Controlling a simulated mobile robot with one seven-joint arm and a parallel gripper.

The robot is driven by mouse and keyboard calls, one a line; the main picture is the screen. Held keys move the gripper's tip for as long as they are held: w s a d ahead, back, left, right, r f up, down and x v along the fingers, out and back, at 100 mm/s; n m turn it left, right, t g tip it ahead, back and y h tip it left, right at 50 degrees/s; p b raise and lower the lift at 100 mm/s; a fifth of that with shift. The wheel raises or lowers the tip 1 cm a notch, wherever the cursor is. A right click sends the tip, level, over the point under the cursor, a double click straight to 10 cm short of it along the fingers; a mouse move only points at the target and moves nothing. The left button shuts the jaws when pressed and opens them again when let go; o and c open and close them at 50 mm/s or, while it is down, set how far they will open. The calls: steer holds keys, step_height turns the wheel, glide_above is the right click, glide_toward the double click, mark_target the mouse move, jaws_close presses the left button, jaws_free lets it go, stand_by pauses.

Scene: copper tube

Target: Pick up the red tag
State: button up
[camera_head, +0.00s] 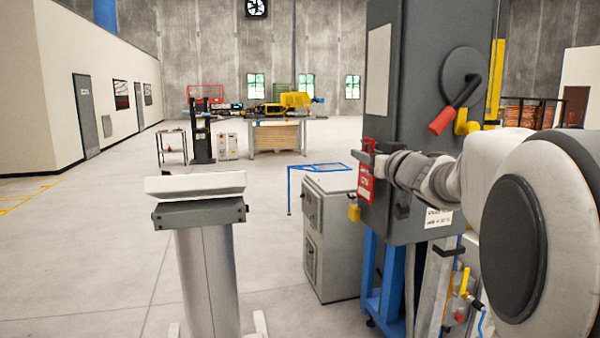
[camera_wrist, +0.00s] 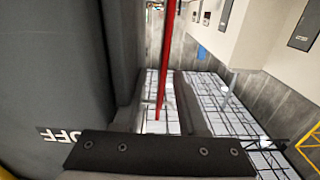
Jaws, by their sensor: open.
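The red tag (camera_head: 366,186), with white lettering, hangs upright at the left front of the grey cabinet, just above a yellow padlock (camera_head: 354,213). My gripper (camera_head: 372,156) is at the tag's upper part, reaching in from the right. In the wrist view the tag (camera_wrist: 166,62) shows edge-on as a thin red strip, lying between my dark fingers. The jaws are open, with a gap visible beside the strip. Whether a finger touches the tag is unclear. My gripper hides part of the tag's top in the head view.
The tall grey cabinet (camera_head: 415,85) stands close beside my gripper, with a red-tipped lever handle (camera_head: 450,112) above. In the wrist view its dark face (camera_wrist: 50,60) with "OFF" lettering fills the left. A low grey cabinet (camera_head: 332,225) stands behind. Open floor lies left.

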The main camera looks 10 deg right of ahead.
steer(key=shift+c, duration=0.2)
jaws_close()
steer(key=shift+r+p, duration=0.35)
stand_by(0.5)
steer(key=shift+a, duration=0.1)
